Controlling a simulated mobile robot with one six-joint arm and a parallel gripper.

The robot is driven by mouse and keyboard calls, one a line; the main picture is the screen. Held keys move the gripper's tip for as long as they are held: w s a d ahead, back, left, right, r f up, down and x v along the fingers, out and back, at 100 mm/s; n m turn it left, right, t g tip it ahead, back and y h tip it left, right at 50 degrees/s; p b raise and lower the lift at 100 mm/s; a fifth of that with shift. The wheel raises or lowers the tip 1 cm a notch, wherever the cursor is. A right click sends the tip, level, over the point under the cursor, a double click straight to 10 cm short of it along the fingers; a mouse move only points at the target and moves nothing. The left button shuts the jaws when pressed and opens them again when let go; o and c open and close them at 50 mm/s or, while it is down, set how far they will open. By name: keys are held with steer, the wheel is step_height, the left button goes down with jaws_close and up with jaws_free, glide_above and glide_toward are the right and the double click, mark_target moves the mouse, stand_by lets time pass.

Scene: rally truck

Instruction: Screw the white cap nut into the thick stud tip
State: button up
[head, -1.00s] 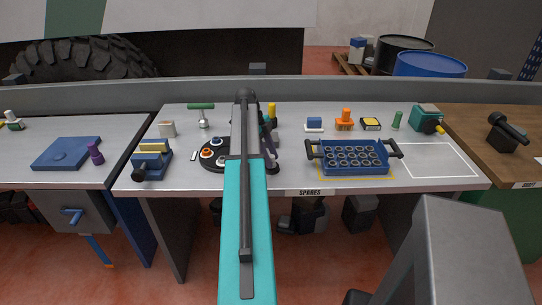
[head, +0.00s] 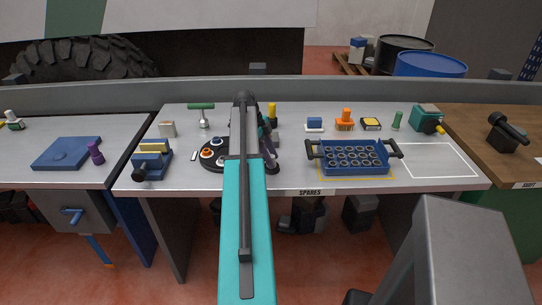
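A round dark tray (head: 206,165) sits on the bench left of my arm. It holds small ring-shaped pieces: an orange one (head: 207,153), a white one (head: 219,144) and another pale one near its right edge. I cannot tell whether any of these is the white cap nut. My gripper (head: 268,155) is at the far end of my teal arm, low over the bench by the tray's right side, and mostly hidden behind the arm. Its fingertips and anything between them cannot be made out. I cannot pick out the thick stud tip.
A blue crate of rings (head: 354,170) stands to the right, inside a yellow outline. A blue-and-yellow device (head: 152,163) stands left. A green T-handle (head: 201,107), an orange piece (head: 345,120) and a teal device (head: 425,118) stand behind. The white-outlined area (head: 437,160) is empty.

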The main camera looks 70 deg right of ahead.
steer(key=shift+a, duration=0.1)
steer(key=shift+n+h, duration=0.4)
steer(key=shift+n, duration=0.4)
steer(key=shift+n+h, duration=0.3)
steer(key=shift+n, duration=0.6)
steer(key=shift+n, duration=0.3)
steer(key=shift+n+t, duration=0.3)
steer(key=shift+n+h, duration=0.3)
steer(key=shift+n+h, duration=0.3)
steer(key=shift+n, duration=0.5)
